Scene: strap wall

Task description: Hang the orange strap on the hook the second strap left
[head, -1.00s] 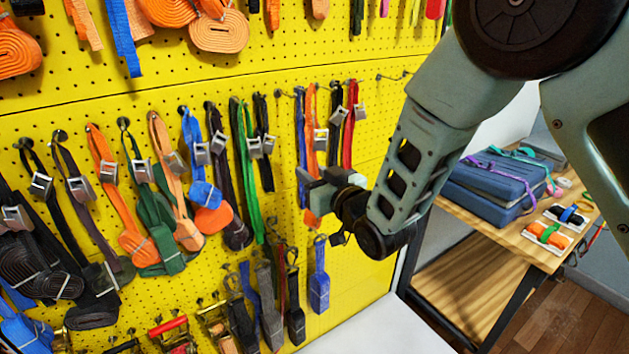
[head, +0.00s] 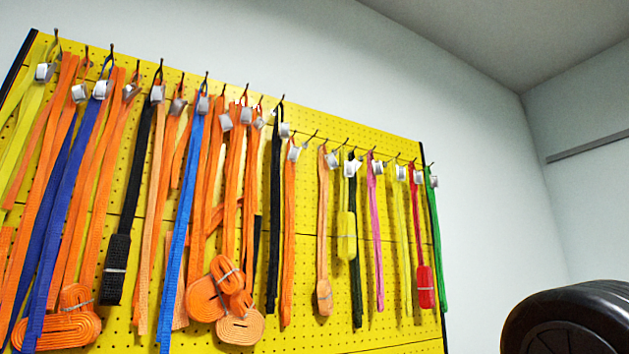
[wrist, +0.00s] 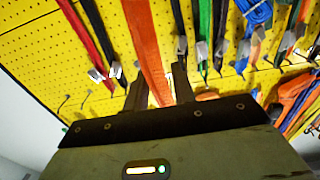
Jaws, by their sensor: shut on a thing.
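In the wrist view my gripper (wrist: 159,92) has its two dark fingers on either side of a wide orange strap (wrist: 143,38) and is shut on it. The strap runs from the top edge down between the fingers. The part between and behind them is partly hidden, so its buckle cannot be made out. Bare hooks (wrist: 63,101) stick out of the yellow board to the left of the strap. The head view looks at the upper board and does not show my gripper; there, a bare hook (head: 313,134) shows between an orange strap (head: 289,230) and a peach strap (head: 323,230).
In the wrist view a red strap (wrist: 80,32) and a black strap (wrist: 97,28) hang close left of the held strap. Green, black and blue straps (wrist: 257,12) crowd the right. The yellow board (wrist: 35,55) has free room at far left.

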